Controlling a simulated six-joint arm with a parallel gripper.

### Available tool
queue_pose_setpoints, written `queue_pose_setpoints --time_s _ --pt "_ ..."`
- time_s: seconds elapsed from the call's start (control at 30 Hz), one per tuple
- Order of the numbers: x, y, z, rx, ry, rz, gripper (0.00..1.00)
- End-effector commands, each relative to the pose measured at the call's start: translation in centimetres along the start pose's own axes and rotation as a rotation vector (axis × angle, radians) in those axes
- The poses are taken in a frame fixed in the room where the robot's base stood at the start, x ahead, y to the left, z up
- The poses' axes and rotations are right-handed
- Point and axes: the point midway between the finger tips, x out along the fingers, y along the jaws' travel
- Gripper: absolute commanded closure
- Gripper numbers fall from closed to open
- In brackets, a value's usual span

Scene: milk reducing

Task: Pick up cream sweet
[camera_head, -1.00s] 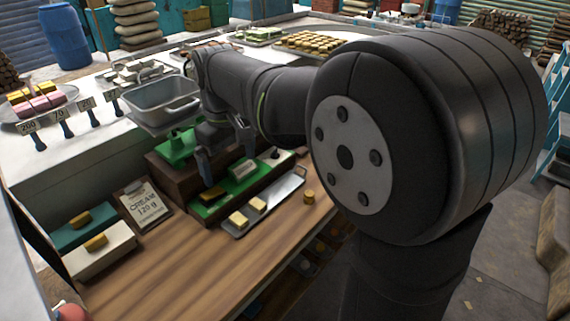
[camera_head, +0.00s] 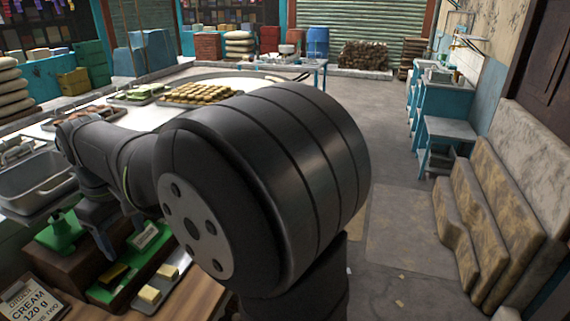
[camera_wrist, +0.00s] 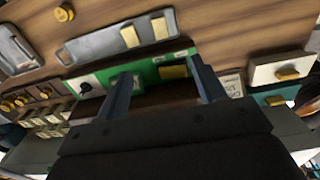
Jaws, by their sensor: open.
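Two pale yellow cream sweets (camera_head: 149,294) (camera_head: 168,271) lie on a grey metal tray (camera_head: 146,307). In the wrist view, sweets (camera_wrist: 130,36) (camera_wrist: 160,28) are on that tray (camera_wrist: 92,45), beyond my fingertips. My gripper (camera_wrist: 160,70) is open and empty, apparently above the green strip. Its fingers are partly visible in the head view (camera_head: 125,238). A card (camera_head: 32,301) reads "CREAM 120 g".
A green device (camera_head: 58,236) stands on a dark wooden block behind the green strip. A metal basin (camera_head: 40,185) is at the left. In the wrist view, a white block (camera_wrist: 265,75) bears a yellow piece, and a round sweet (camera_wrist: 64,13) lies on otherwise open wood.

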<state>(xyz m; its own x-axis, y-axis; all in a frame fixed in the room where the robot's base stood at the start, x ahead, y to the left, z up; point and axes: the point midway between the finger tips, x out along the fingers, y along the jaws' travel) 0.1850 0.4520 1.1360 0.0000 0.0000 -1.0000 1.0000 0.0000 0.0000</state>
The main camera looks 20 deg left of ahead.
Motion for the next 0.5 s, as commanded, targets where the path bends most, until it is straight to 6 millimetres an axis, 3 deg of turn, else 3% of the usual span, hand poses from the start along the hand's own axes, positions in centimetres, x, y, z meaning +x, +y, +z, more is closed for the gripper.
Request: queue_pose_setpoints --time_s 0.03,0.1,0.37,0.5 --pt "0.0 0.0 0.0 0.0 0.0 0.0 0.47" --pt "0.0 0.0 0.0 0.0 0.0 0.0 0.6" --pt "0.0 0.0 0.0 0.003 0.0 -0.002 0.6" --pt "1.2 -0.4 1.0 0.08 0.01 -0.071 0.6"
